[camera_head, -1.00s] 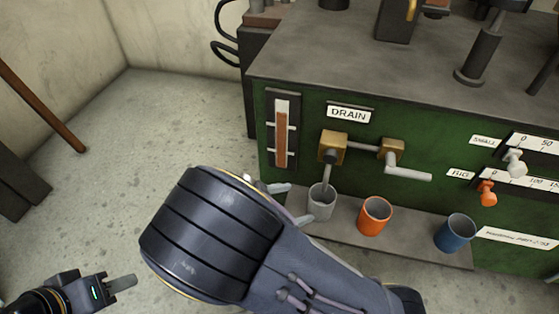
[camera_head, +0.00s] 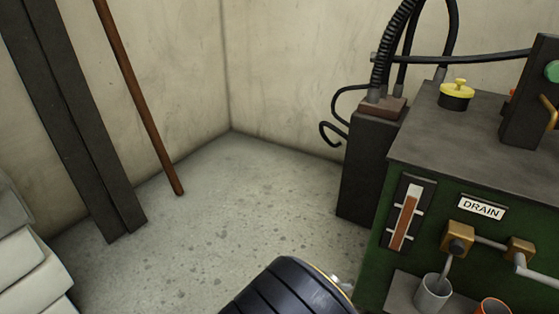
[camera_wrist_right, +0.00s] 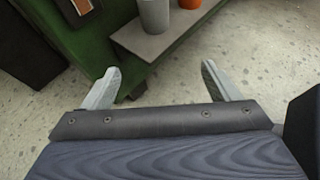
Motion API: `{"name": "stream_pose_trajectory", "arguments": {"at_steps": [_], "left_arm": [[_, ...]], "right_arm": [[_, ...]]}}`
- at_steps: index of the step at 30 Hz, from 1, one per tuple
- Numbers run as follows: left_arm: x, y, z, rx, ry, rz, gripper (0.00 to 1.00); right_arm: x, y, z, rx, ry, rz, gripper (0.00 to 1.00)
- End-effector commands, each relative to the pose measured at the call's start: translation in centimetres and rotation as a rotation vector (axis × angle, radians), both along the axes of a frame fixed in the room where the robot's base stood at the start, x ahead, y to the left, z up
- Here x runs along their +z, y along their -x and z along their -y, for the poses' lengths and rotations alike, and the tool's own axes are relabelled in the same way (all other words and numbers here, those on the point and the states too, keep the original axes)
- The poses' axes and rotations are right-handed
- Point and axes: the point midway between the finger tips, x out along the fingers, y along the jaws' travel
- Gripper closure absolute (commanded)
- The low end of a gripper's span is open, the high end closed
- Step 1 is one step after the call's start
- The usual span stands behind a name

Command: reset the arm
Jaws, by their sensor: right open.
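My right gripper (camera_wrist_right: 160,88) shows in the right wrist view with its two grey fingers spread wide and nothing between them. Its fingertips are below the shelf edge of the green machine (camera_wrist_right: 90,42), apart from the cups. In the head view only the dark rounded part of my right arm (camera_head: 290,292) shows at the bottom, and the right fingers are almost wholly hidden behind it. A grey cup (camera_head: 433,292) stands under the drain spout, and it also shows in the right wrist view (camera_wrist_right: 154,14). My left gripper is out of the head view.
The green machine (camera_head: 375,262) fills the right side. An orange cup (camera_head: 493,307) stands on its shelf (camera_head: 402,290). A dark post (camera_head: 370,170) with hoses is beside it. A brown pole (camera_head: 140,95) and dark beams (camera_head: 75,130) lean at the left wall. The floor between is clear.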

Motion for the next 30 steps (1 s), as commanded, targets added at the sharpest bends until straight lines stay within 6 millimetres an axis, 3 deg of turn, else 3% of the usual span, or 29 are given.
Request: {"name": "stream_pose_trajectory", "arguments": {"at_steps": [11, 19, 23, 30], "left_arm": [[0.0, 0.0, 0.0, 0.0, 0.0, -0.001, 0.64], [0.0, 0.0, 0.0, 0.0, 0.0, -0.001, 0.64], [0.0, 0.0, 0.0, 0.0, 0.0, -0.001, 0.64], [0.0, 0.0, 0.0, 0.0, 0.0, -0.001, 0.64]], "right_arm": [[-0.9, 2.6, 2.0, -0.224, -0.275, 0.006, 0.18], [-0.7, 5.7, 3.2, -0.524, -0.607, 0.064, 0.18], [0.5, 7.7, 3.6, -0.758, -0.845, 0.147, 0.18], [4.5, 10.4, 4.2, -1.18, -1.242, 0.398, 0.18]]}}
